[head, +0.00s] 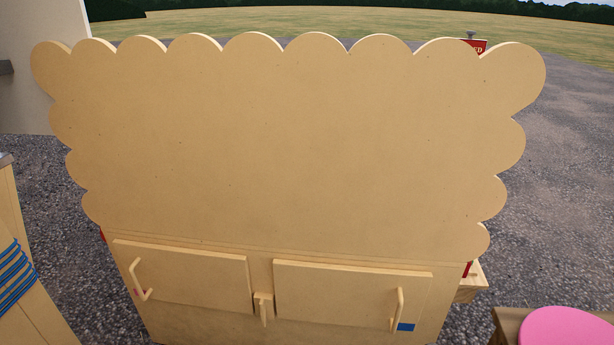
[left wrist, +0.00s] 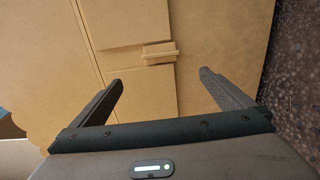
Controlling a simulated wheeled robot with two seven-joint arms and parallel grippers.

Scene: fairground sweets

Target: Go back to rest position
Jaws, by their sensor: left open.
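My left gripper (left wrist: 160,88) shows in the left wrist view with its two fingers spread wide and nothing between them. Past its fingertips is the tan wooden stand, with its latch (left wrist: 160,53) between two door panels. In the head view the stand's scalloped back board (head: 290,140) fills the middle. Below it are a left door (head: 185,275) and a right door (head: 345,293), which look closed, with a small wooden latch (head: 263,307) between them. Neither gripper shows in the head view. My right gripper is not seen.
A wooden piece with blue bands (head: 15,275) stands at the lower left. A pink round top (head: 565,328) is at the lower right. A small wooden ledge (head: 472,288) sticks out at the stand's right side. Open gravel (head: 560,190) lies to the right.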

